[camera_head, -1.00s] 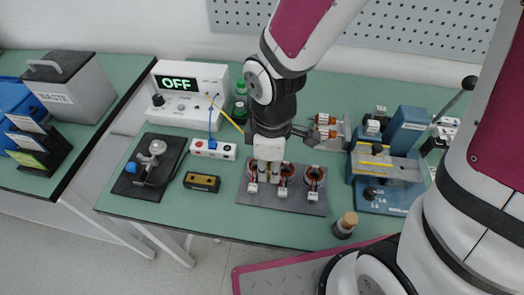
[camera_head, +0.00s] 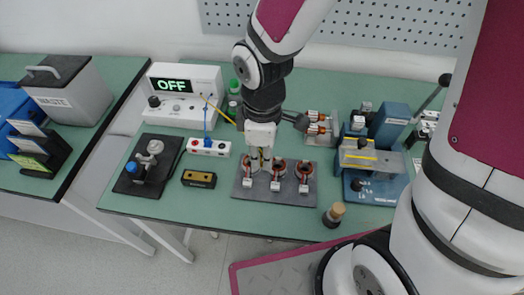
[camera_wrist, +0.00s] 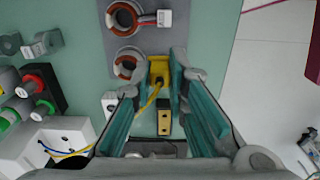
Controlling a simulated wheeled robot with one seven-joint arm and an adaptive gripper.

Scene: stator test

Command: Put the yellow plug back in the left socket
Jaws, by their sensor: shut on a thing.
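My gripper (camera_wrist: 158,70) is shut on the yellow plug (camera_wrist: 159,72), seen in the wrist view with its yellow cable trailing back between the fingers. In the head view my gripper (camera_head: 262,158) hangs over the left end of the grey stator plate (camera_head: 291,197), near the leftmost stator. The white socket strip (camera_head: 196,150) lies left of my gripper, behind the black block. The left socket (camera_head: 195,143) shows no plug. The yellow cable (camera_head: 221,112) runs from the power supply toward my gripper.
The power supply (camera_head: 185,106) reads OFF behind the strip. A black block with a brass top (camera_head: 199,179) lies in front of the strip.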

